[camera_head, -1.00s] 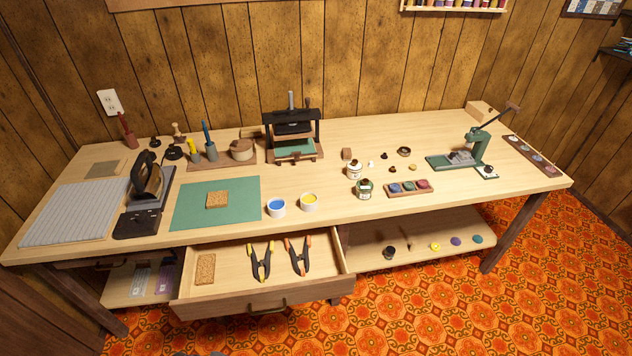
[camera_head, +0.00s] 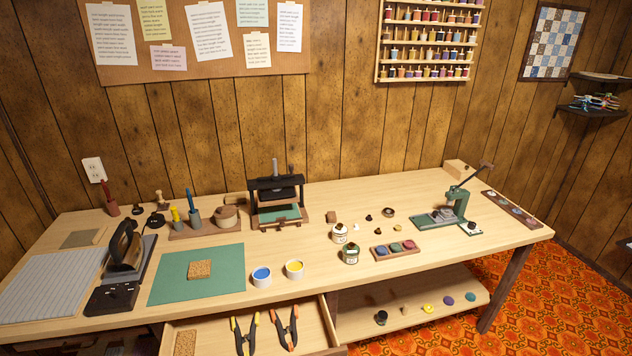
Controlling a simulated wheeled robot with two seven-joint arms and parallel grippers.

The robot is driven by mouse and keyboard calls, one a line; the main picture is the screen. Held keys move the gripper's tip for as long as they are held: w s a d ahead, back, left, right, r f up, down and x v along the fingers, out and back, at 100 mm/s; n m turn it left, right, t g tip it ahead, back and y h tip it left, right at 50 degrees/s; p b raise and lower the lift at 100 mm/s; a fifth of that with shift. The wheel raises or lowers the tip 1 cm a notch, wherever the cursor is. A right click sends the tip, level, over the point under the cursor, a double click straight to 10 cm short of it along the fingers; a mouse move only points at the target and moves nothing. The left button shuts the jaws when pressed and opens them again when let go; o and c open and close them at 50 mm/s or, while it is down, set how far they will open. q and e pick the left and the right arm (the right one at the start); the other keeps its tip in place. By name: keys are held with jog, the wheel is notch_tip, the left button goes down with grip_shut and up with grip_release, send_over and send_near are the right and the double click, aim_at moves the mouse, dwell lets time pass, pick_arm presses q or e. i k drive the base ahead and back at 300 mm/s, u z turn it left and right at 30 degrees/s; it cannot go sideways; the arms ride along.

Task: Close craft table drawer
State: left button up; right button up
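The craft table (camera_head: 330,200) stands against the wood-panelled wall. Its drawer (camera_head: 215,326) is pulled out under the front edge, left of the middle. The drawer's front panel and handle are cut off by the bottom of the view. Neither of my grippers shows.
On the tabletop near the drawer are a green mat (camera_head: 220,280), a blue paint cup (camera_head: 261,277) and a yellow paint cup (camera_head: 294,270). A lower shelf (camera_head: 400,308) with small items is right of the drawer. Patterned floor (camera_head: 540,300) shows at right.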

aim_at(316, 333)
jog(key=u, duration=1.55)
jog(key=k, duration=0.45)
jog(key=u, duration=0.95)
